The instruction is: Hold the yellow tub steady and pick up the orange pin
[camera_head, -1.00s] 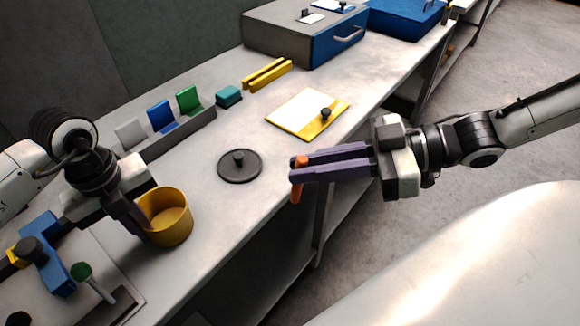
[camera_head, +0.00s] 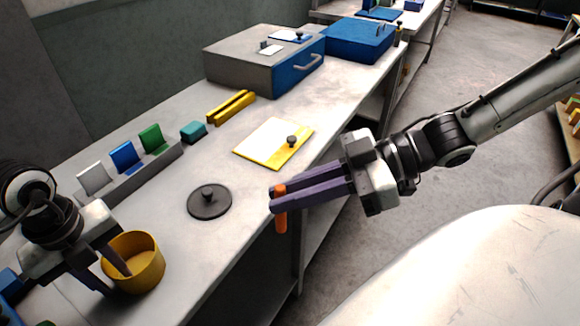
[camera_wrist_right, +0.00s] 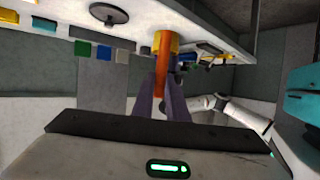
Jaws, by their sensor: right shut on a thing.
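The yellow tub (camera_head: 150,273) stands on the bench at the lower left of the head view. My left gripper (camera_head: 122,284) is at its left wall, with one finger inside the tub and one outside, and a gap shows between the fingers. My right gripper (camera_head: 274,201) is shut on the orange pin (camera_head: 281,221), holding it upright in the air by the bench's front edge. The pin also shows between the fingers in the right wrist view (camera_wrist_right: 163,55). Its middle is hidden by the fingers in the head view.
A dark round lid (camera_head: 208,205) with a knob lies on the bench (camera_head: 185,270) near the tub. A yellow-edged board (camera_head: 273,142), yellow bars (camera_head: 231,107) and a teal block (camera_head: 194,131) lie farther back. A rack (camera_head: 130,178) holds white, blue and green plates. A grey-and-blue case (camera_head: 240,65) stands behind.

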